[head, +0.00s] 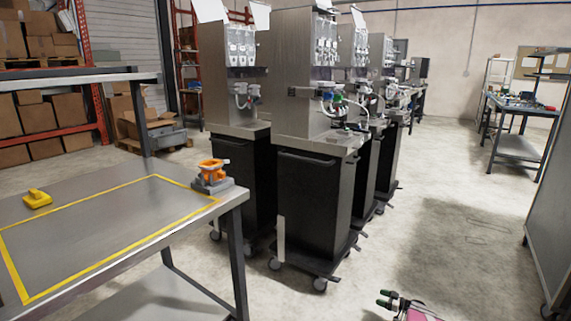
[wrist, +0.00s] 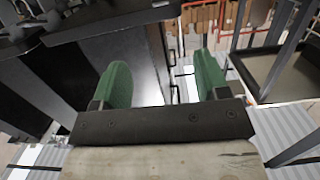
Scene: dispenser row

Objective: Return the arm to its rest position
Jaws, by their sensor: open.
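My gripper (head: 386,299) shows low in the head view, right of centre, with its small green fingertips pointing left and a pink arm part behind it, cut off by the lower edge. In the wrist view my gripper (wrist: 162,80) has two green fingers standing wide apart with nothing between them. It is open and empty. In the head view it is over the bare floor, apart from the dispenser carts (head: 312,190) and the metal table (head: 150,215). Most of my arm is out of view.
The table at left carries a yellow tape outline, a yellow object (head: 37,198) and an orange-and-grey fixture (head: 212,176). A grey panel (head: 552,220) stands at the right edge. Concrete floor (head: 450,220) lies free between carts and panel. Shelves with boxes (head: 40,115) stand at back left.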

